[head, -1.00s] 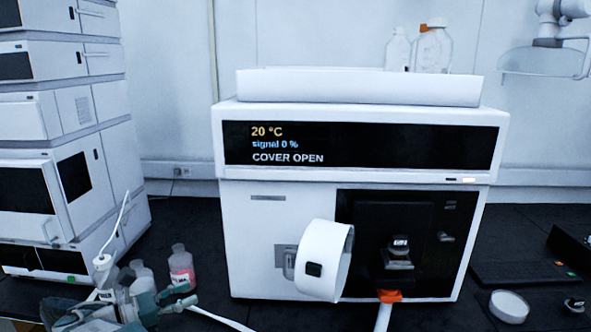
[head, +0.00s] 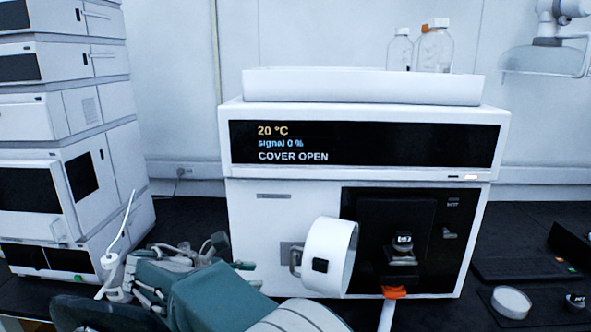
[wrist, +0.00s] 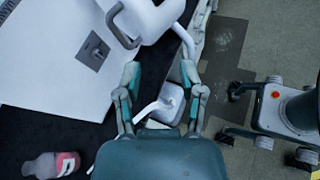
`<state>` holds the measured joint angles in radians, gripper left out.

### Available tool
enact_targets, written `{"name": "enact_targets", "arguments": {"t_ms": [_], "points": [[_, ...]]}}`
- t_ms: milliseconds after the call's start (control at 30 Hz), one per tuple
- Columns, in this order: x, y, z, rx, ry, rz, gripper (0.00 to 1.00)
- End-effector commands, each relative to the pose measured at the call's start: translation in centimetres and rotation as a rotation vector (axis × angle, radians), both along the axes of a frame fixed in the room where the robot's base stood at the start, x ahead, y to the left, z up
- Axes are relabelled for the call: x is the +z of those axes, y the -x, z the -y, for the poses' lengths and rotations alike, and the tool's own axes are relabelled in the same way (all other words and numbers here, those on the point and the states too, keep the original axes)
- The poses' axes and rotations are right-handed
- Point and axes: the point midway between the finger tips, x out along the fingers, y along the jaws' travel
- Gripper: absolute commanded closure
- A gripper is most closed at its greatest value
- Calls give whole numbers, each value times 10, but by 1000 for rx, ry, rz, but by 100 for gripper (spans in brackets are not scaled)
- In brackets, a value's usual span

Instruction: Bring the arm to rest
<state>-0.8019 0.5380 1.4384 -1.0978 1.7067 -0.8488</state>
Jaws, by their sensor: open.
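My gripper (head: 238,254) is in the lower left of the head view, left of the white instrument (head: 261,220), with my teal arm below it. In the wrist view my gripper (wrist: 160,72) has its two fingers spread, with nothing held between them. The instrument's round white cover (head: 327,257) stands swung out from its dark front bay (head: 398,225). The cover and its handle (wrist: 124,25) also show beyond the fingers in the wrist view. The display (head: 293,145) reads 20 °C, signal 0 % and COVER OPEN.
A chromatography stack (head: 62,190) stands at left. A bottle of pink liquid (wrist: 50,165) shows in the wrist view. A white tray (head: 360,86) with bottles tops the instrument. A round white dish (head: 511,302) lies at right. An orange-topped white tube (head: 387,312) is below the bay.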

Motion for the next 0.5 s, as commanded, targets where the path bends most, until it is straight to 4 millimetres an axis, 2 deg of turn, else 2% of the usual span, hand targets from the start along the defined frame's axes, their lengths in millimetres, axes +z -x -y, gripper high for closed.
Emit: {"name": "enact_targets", "arguments": {"t_ms": [33,200,300,500], "points": [[8,3,25,-41,-67,12,49],[18,23,94,-180,-307,63,49],[21,41,129,-271,-446,105,49],[21,85,179,-468,-716,219,49]]}}
